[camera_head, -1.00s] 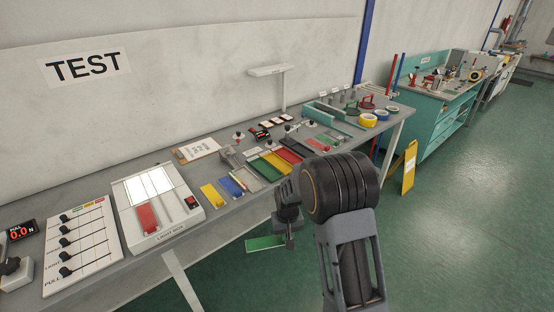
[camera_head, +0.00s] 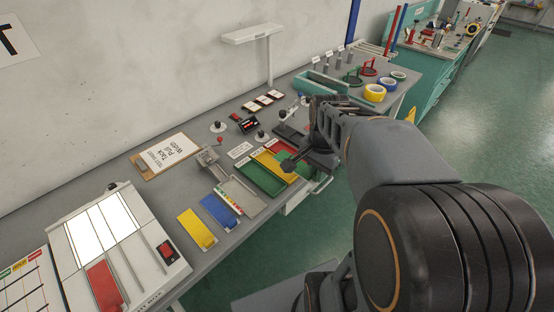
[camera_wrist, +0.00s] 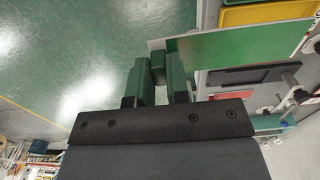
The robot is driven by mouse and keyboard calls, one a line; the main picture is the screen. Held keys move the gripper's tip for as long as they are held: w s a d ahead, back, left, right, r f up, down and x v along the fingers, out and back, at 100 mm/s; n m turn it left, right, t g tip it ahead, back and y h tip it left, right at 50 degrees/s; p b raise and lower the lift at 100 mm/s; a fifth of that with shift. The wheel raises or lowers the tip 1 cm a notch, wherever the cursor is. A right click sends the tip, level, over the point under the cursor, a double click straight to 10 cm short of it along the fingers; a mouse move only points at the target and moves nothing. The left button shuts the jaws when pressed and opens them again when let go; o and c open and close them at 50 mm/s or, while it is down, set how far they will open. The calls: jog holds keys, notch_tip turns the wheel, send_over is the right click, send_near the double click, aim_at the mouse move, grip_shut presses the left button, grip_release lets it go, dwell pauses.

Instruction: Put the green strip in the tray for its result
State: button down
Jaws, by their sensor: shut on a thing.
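The green strip (camera_wrist: 235,46) shows as a flat green sheet at the fingertips in the wrist view. My gripper (camera_wrist: 158,78) is shut on it by a small green part between the fingers. In the head view my gripper (camera_head: 290,165) is over the coloured trays, and my wrist hides much of the strip there. The green tray (camera_head: 258,182) and the yellow tray (camera_head: 266,160) lie side by side. The red tray (camera_head: 283,146) is partly hidden by my arm. A yellow tray (camera_wrist: 265,14) also shows in the wrist view. I cannot tell the strip's height above the trays.
A light box (camera_head: 112,250) with a red strip stands at the lower left. Yellow (camera_head: 196,229) and blue (camera_head: 219,212) strips lie before a grey fixture (camera_head: 240,196). A clipboard (camera_head: 170,155) lies behind. Tape rolls (camera_head: 375,92) stand at the far right end.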

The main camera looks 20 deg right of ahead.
jog(key=w+f+p, duration=0.1)
jog(key=w+f, duration=0.2)
jog(key=w, duration=0.5)
send_over(291, 177)
jog(key=f, duration=0.5)
jog(key=shift+s+f, duration=0.35)
jog(key=shift+w+f, duration=0.3)
jog(key=shift+f, duration=1.65)
jog(key=shift+f, duration=0.1)
jog(key=shift+f, duration=0.15)
jog(key=c, duration=1.1)
grip_release()
